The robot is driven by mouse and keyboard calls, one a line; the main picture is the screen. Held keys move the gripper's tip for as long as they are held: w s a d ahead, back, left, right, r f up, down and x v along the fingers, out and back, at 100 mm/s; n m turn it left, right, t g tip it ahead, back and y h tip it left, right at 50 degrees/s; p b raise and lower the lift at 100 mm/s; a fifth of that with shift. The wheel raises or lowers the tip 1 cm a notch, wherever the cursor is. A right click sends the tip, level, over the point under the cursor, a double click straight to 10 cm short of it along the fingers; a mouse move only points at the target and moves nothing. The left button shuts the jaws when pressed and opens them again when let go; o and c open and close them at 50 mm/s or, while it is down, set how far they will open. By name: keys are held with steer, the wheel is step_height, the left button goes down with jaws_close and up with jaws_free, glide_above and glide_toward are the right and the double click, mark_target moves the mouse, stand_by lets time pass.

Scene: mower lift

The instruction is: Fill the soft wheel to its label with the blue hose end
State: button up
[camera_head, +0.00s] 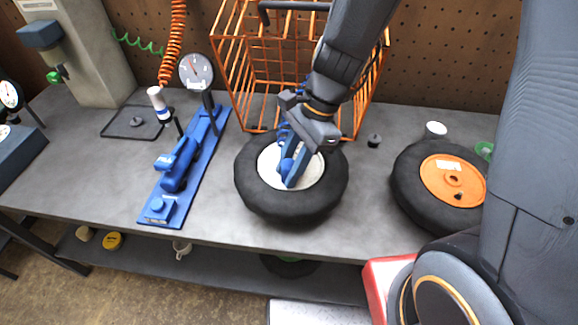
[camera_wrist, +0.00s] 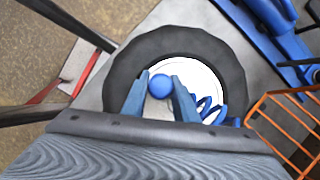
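A black tyre with a white hub, the white-hubbed wheel (camera_head: 253,204), lies flat on the bench; it fills the middle of the wrist view (camera_wrist: 232,66). My gripper (camera_head: 291,172) points down over its hub, and its blue fingers (camera_wrist: 160,84) are closed around a blue, round-tipped hose end (camera_wrist: 161,86). Blue coiled hose (camera_wrist: 208,110) shows beside the right finger. Whether the hose end touches a valve is hidden. A second wheel with an orange hub (camera_head: 452,180) and a small white label lies to the right. I cannot read any label on the white hub.
A blue foot pump (camera_head: 176,170) with a round dial gauge (camera_head: 196,72) stands left of the wheel. An orange wire basket (camera_head: 233,62) stands close behind it.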

steer(key=shift+o, duration=0.6)
steer(key=shift+d+r+p, duration=0.2)
steer(key=shift+r+p, duration=0.35)
steer(key=p+v, duration=0.9)
steer(key=v, duration=0.1)
steer(key=shift+f, duration=0.1)
steer(key=d+f+n+t+h+b, duration=0.3)
steer(key=d+f+n+b, duration=0.3)
steer(key=d+n+b, duration=0.5)
steer(key=shift+s+d+n+h, duration=0.3)
steer(key=shift+d+n+h, duration=0.35)
steer(key=shift+n, duration=0.55)
steer(key=shift+f, duration=0.1)
